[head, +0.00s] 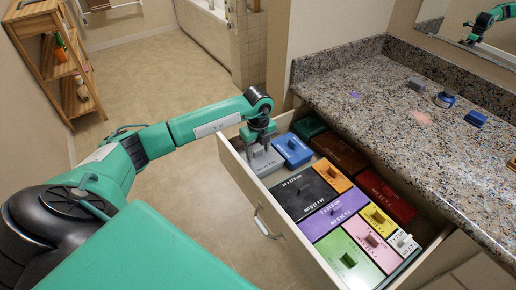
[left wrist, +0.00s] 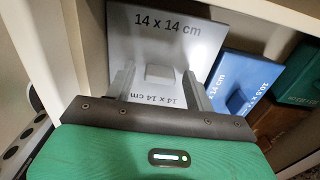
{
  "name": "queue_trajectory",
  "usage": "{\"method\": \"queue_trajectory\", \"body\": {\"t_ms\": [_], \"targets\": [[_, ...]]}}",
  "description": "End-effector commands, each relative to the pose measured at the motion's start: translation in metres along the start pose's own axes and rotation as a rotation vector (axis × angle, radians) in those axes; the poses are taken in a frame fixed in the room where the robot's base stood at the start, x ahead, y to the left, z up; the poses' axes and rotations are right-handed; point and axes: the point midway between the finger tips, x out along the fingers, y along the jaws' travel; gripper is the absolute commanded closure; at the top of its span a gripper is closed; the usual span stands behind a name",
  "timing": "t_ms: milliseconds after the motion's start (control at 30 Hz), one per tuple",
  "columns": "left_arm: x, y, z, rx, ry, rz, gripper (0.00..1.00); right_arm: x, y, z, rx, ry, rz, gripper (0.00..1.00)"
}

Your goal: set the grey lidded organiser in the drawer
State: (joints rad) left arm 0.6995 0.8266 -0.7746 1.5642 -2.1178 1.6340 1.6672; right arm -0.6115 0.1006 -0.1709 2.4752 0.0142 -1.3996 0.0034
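The grey lidded organiser (head: 264,161), marked 14 x 14 cm, sits in the far left corner of the open drawer (head: 290,238), beside a blue lidded organiser (head: 293,150). In the left wrist view the grey lid (left wrist: 165,38) and its small raised knob (left wrist: 160,73) show clearly. My left gripper (head: 260,142) points down over the grey organiser. Its two fingers stand apart on either side of the knob, with a gap on each side, so it is open. The organiser's underside is hidden. My right gripper is not in view.
Several coloured lidded organisers, including a black one (head: 304,190) and a purple one (head: 333,213), fill much of the drawer. The granite counter (head: 400,125) overhangs its right side and holds a few small items. A wooden shelf (head: 62,75) stands at far left; the floor between is clear.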

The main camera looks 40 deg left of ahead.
Motion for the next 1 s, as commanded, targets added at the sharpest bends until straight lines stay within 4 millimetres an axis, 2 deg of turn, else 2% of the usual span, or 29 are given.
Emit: {"method": "queue_trajectory", "body": {"t_ms": [233,333,567,800,1000], "targets": [[-0.001,0.0,0.0,0.0,0.0,0.0,0.46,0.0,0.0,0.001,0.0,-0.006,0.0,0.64],[-0.008,0.0,0.0,0.0,-0.001,-0.001,0.46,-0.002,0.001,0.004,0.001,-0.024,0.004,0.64],[-0.054,-0.001,0.001,0.0,-0.002,-0.003,0.46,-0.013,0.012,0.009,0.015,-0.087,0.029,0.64],[-0.101,0.0,0.0,0.001,-0.001,-0.002,0.46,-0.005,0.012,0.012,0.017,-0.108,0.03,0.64],[-0.121,0.0,0.0,0.0,-0.001,0.0,0.46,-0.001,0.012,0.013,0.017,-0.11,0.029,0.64]]}}
